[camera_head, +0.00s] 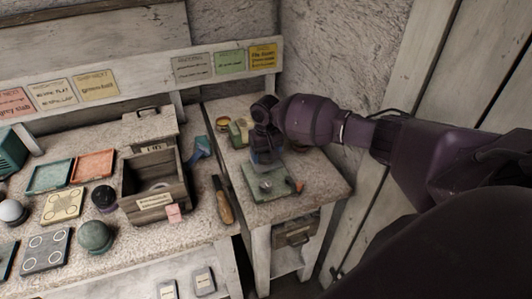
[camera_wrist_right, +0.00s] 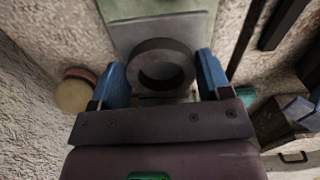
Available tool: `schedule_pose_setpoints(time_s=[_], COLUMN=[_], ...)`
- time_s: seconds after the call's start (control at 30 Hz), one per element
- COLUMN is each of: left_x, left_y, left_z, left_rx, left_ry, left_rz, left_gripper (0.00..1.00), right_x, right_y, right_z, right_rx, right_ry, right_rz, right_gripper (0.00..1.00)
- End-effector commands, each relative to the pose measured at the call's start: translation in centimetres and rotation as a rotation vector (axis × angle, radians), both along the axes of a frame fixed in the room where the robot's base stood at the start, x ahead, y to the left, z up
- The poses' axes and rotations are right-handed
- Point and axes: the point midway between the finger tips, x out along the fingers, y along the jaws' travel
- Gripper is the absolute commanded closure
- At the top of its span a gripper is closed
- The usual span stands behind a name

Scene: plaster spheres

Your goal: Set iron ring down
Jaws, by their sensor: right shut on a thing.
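The dark grey iron ring (camera_wrist_right: 161,45) shows in the right wrist view between the two blue fingers of my right gripper (camera_wrist_right: 162,64). The gripper is shut on it, with a finger at each side. The ring's hole faces the wrist camera. A grey-green mat (camera_wrist_right: 165,10) lies beyond the ring. In the head view my right gripper (camera_head: 264,154) points down over the rear part of the green mat (camera_head: 258,195) on the right-hand table. There the ring is mostly hidden by the gripper, and its gap to the mat cannot be told. My left gripper is not in view.
A yellow-topped round tin (camera_head: 223,124) stands behind left. A wooden box (camera_head: 130,183) and a wooden-handled tool (camera_head: 224,203) lie left. The table's front right is bare.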

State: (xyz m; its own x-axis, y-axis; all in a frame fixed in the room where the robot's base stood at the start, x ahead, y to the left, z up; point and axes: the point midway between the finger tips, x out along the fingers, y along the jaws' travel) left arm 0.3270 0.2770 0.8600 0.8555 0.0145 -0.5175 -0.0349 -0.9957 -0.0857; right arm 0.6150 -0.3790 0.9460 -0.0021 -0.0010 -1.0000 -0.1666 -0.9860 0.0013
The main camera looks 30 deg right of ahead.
Motion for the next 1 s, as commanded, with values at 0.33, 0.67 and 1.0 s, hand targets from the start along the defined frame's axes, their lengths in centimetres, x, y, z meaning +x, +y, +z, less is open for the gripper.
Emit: schedule_pose_setpoints(time_s=[0.33,0.67,1.0], left_x=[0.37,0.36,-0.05], left_y=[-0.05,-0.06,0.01], left_z=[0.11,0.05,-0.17], left_rx=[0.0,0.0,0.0], left_ry=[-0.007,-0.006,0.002], left_rz=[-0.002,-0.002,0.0], left_gripper=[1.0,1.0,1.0], right_x=[0.04,0.04,-0.03], right_y=[-0.01,0.02,0.0], right_z=[-0.53,-0.97,-1.05], right_rx=[0.001,0.001,0.0], right_ry=[-0.001,-0.001,0.001], right_rz=[-0.001,0.0,0.0], right_gripper=[0.61,0.25,0.0])
